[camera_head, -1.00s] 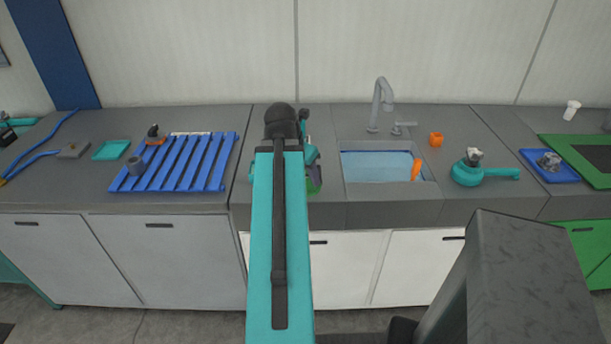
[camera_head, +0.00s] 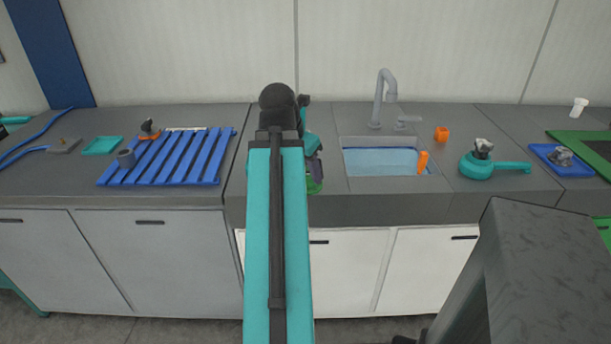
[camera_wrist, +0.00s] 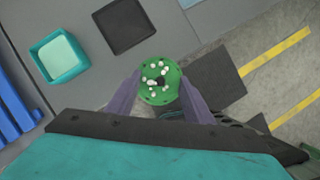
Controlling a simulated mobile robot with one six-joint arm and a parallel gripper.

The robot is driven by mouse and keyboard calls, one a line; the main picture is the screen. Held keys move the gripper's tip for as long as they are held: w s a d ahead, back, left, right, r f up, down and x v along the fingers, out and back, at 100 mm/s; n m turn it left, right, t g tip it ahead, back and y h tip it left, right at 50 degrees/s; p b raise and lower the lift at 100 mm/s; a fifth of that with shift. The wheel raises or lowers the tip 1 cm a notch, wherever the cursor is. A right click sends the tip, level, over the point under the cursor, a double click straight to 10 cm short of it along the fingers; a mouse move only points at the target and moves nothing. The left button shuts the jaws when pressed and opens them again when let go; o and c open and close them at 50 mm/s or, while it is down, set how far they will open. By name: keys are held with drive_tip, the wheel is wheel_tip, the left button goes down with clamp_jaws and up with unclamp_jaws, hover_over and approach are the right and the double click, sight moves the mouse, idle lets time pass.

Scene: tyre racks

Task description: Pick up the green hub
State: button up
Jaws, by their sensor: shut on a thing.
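The green hub (camera_wrist: 159,84) is round, with several pale studs on its top face around a dark centre. In the wrist view it sits between the two purple fingers of my gripper (camera_wrist: 160,92), which is shut on it. In the head view a small part of the green hub (camera_head: 315,184) shows below my gripper (camera_head: 314,168), at the counter's front edge. My arm hides most of the gripper and hub there. I cannot tell from the head view whether the hub touches the counter.
A blue slatted rack (camera_head: 170,158) lies left on the counter, with a teal tray (camera_head: 102,146) beyond it. A sink (camera_head: 385,161) with a tap (camera_head: 383,98) is right of my arm. Farther right are a teal pan-like object (camera_head: 485,165) and a blue tray (camera_head: 562,161).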

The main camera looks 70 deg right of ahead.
drive_tip(key=shift+s+a+b, duration=0.25)
drive_tip(key=shift+a+b, duration=0.4)
drive_tip(key=shift+b, duration=0.05)
drive_tip(key=shift+w, duration=0.15)
idle(0.3)
